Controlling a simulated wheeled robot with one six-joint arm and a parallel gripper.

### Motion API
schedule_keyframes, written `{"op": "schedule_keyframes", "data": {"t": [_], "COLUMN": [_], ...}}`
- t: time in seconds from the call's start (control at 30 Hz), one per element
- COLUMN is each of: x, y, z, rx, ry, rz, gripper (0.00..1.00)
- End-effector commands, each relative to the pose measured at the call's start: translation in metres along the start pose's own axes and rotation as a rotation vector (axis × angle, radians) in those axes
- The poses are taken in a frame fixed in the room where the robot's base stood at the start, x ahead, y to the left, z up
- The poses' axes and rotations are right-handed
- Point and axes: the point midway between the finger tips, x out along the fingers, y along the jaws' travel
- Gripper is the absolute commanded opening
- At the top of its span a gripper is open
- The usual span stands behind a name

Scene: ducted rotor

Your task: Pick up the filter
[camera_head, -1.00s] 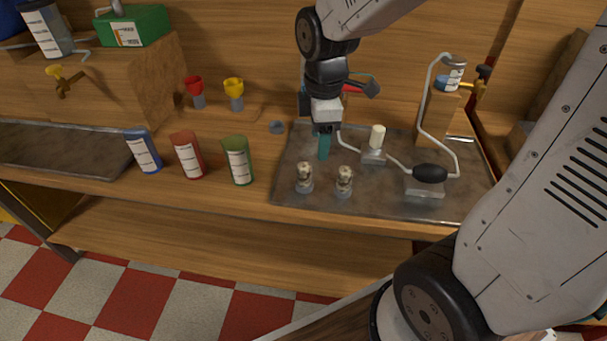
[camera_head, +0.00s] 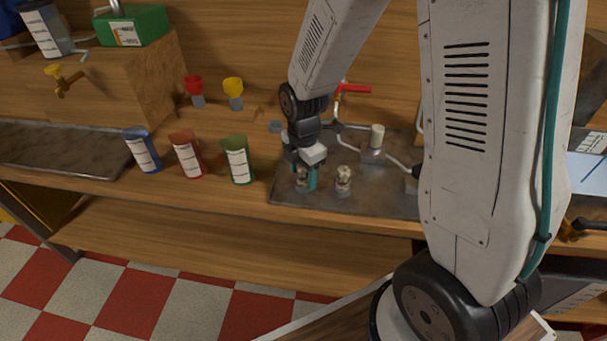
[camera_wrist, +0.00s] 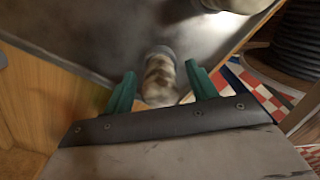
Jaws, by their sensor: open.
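A filter (camera_wrist: 160,79), a small upright cylinder with mottled brown and white filling, stands near the front edge of the metal tray (camera_head: 395,197). My gripper (camera_wrist: 161,73) is open, its teal fingers on either side of this filter in the wrist view; I see no clear contact. In the head view my gripper (camera_head: 303,175) is low at the tray's front left, hiding most of this filter (camera_head: 301,182). A second, similar filter (camera_head: 343,181) stands just to the right on the tray.
A block with a white cylinder (camera_head: 376,138) stands behind on the tray. Blue (camera_head: 143,150), red (camera_head: 187,155) and green (camera_head: 238,160) labelled cups stand to the left. My arm hides the tray's right part. The wooden bench's front edge is close to the filter.

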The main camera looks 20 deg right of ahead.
Motion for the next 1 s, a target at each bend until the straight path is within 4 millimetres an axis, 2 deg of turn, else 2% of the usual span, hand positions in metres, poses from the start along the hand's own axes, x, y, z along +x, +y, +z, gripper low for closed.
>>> {"op": "schedule_keyframes", "data": {"t": [0.27,0.43,0.47,0.77,0.87,1.0], "x": [0.004,0.004,0.004,0.003,-0.004,-0.022], "y": [0.0,0.0,0.0,0.0,0.001,0.002], "z": [0.0,0.0,0.0,0.0,-0.001,-0.004], "rx": [0.001,0.001,0.001,0.001,-0.001,-0.007], "ry": [0.0,0.0,0.0,0.0,0.0,-0.001], "rz": [0.001,0.0,0.0,0.001,0.003,0.005], "gripper": [0.57,0.13,0.09,0.09,0.09,0.09]}}
